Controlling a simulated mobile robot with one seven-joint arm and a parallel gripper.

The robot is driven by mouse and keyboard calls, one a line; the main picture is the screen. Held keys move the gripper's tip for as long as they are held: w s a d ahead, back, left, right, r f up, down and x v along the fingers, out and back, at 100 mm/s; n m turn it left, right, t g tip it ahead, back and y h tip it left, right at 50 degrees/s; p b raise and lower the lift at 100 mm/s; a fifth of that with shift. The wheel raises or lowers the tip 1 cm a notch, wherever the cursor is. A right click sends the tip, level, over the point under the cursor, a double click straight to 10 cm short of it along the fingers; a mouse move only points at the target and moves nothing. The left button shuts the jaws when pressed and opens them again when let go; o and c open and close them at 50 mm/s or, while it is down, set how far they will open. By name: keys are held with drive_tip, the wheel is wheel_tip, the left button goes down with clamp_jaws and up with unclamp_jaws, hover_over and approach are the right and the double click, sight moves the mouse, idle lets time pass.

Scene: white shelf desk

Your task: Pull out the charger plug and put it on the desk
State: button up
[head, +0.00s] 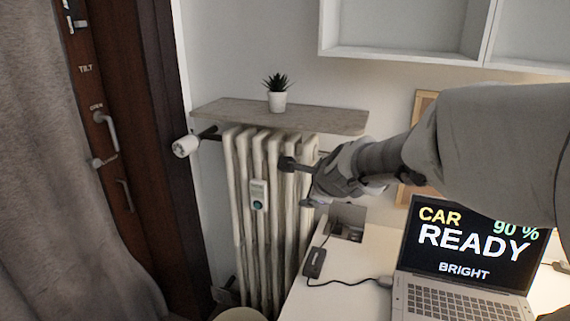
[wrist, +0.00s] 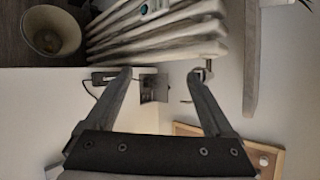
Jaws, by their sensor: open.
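A black charger brick (head: 314,262) lies on the white desk (head: 345,268) at its left edge, with a cable running right to the laptop. Another thin cable runs from it towards a grey socket box (head: 347,220) at the desk's back edge. The brick (wrist: 104,75) and the box (wrist: 153,86) also show in the wrist view. I cannot make out the plug itself. My gripper (head: 297,183) is open and empty, above and behind the desk's back-left corner, in front of the radiator. In the wrist view, my gripper (wrist: 158,75) has the box between its spread fingers.
A laptop (head: 465,250) stands open on the desk. A white radiator (head: 245,180) is behind my gripper, under a wooden shelf (head: 300,115) with a potted plant (head: 277,92). White wall cabinets (head: 400,28) hang above. A round bin (wrist: 50,32) stands beside the desk.

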drive_tip(key=w+d+f+m+h+b, duration=0.2)
drive_tip(key=w+f+m+b, duration=0.1)
drive_tip(key=w+f+m, duration=0.5)
drive_tip(key=m+h+b, duration=0.4)
drive_tip(key=m, duration=0.7)
approach(337, 224)
drive_tip(key=shift+w+f+b, duration=0.25)
drive_tip(key=shift+w, duration=0.35)
drive_tip(key=shift+w+f+b, duration=0.25)
drive_tip(key=shift+w, duration=0.35)
drive_tip(key=x, duration=0.4)
drive_tip(key=shift+s+d+f, duration=0.1)
drive_tip(key=shift+d+f, duration=0.2)
drive_tip(key=shift+d, duration=0.15)
drive_tip(key=shift+w+d+f, duration=0.2)
drive_tip(key=shift+w+f, duration=0.05)
drive_tip(key=shift+w, duration=0.2)
clamp_jaws()
